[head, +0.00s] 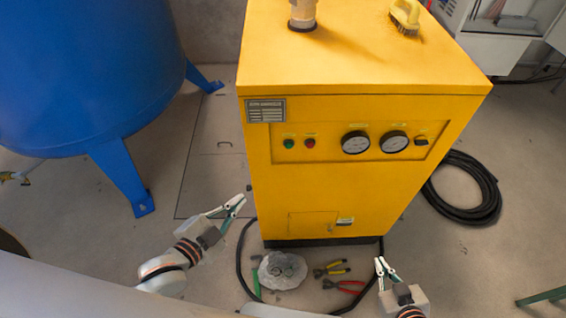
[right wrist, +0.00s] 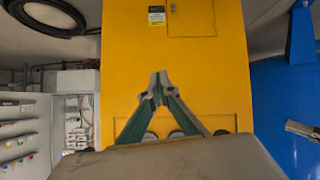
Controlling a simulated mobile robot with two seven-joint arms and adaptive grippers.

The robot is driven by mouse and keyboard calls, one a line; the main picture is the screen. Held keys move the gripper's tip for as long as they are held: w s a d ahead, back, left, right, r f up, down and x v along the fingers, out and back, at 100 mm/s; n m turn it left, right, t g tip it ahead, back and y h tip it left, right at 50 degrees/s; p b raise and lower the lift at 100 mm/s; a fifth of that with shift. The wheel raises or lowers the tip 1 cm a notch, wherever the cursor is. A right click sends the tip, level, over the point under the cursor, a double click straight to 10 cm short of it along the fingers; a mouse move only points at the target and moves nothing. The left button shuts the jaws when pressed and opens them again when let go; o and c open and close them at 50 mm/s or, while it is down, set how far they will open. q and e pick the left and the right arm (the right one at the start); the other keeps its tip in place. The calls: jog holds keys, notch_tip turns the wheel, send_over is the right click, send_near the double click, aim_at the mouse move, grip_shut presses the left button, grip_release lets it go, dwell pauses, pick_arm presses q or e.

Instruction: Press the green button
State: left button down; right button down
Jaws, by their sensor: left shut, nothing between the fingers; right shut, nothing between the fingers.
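The green button (head: 289,144) is a small round button on the recessed front panel of the yellow cabinet (head: 345,190) in the head view. A red button (head: 310,142) sits just to its right. My left gripper (head: 240,203) is shut and empty, below and left of the green button and apart from the cabinet. My right gripper (head: 380,262) is shut and empty, low near the cabinet's lower right corner. In the right wrist view its fingertips (right wrist: 158,82) meet in front of the yellow cabinet (right wrist: 210,65). The green button is not visible there.
Two gauges (head: 356,142) and a black switch (head: 421,141) are right of the buttons. A blue tank (head: 85,75) stands at left. Pliers (head: 343,285), a bag (head: 281,270) and hoses lie on the floor. A brush (head: 405,14) lies on top of the cabinet.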

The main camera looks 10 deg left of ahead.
pick_arm(q)
jog(key=d+r+m+t+h+b, duration=0.1)
jog(key=d+r+m+h+b, duration=0.4)
jog(key=m, duration=0.7)
jog(key=shift+w+r+b, duration=0.3)
jog(key=shift+r+b, duration=0.25)
jog(key=shift+d, duration=0.1)
jog(key=shift+w, duration=0.1)
